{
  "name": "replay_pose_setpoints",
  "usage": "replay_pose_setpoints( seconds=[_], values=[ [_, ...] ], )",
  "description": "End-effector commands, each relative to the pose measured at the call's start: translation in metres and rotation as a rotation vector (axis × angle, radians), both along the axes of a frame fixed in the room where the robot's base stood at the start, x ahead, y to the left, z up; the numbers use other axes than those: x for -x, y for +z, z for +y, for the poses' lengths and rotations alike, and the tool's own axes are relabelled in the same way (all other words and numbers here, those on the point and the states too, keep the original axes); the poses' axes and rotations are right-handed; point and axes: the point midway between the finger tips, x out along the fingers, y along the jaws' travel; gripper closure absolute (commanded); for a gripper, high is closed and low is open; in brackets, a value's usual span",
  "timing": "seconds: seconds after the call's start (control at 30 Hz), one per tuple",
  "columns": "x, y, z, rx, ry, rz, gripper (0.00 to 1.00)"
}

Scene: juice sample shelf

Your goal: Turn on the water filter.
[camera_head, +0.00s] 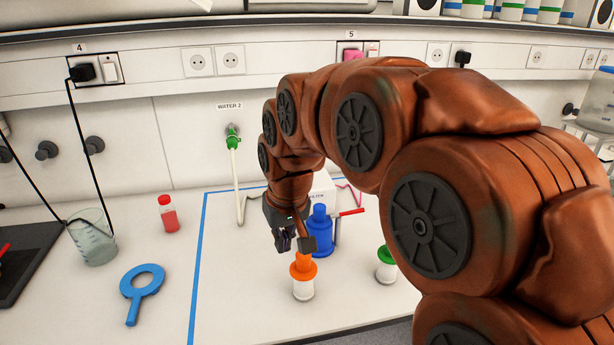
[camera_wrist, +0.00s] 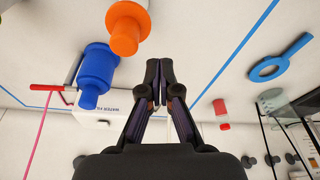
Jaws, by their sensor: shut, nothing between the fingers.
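A pink plug (camera_head: 352,55) sits in outlet 5 on the wall, next to a switch (camera_head: 372,48) whose position I cannot read. A green tap (camera_head: 232,131) marked WATER 2 has a pale hose (camera_head: 237,185). My gripper (camera_head: 297,244) is shut and empty, pointing down near an orange-topped container (camera_head: 303,272).
A blue ring tool (camera_head: 143,287), a red-filled bottle (camera_head: 168,214) and a glass beaker (camera_head: 92,240) with a black cord stand at left. A green-topped container (camera_head: 386,266) is at right. Blue tape marks the bench. The bench's front left is mostly clear.

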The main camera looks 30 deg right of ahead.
Motion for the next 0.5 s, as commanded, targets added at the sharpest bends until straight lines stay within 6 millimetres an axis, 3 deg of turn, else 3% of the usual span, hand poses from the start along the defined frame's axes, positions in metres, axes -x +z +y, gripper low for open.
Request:
replay_pose_setpoints(
  seconds=[0.2, 0.5],
  values=[
    [-0.063, 0.026, -0.044, 0.021, -0.062, -0.123, 1.00],
    [-0.134, 0.062, -0.117, 0.063, -0.151, -0.279, 1.00]
  ],
)
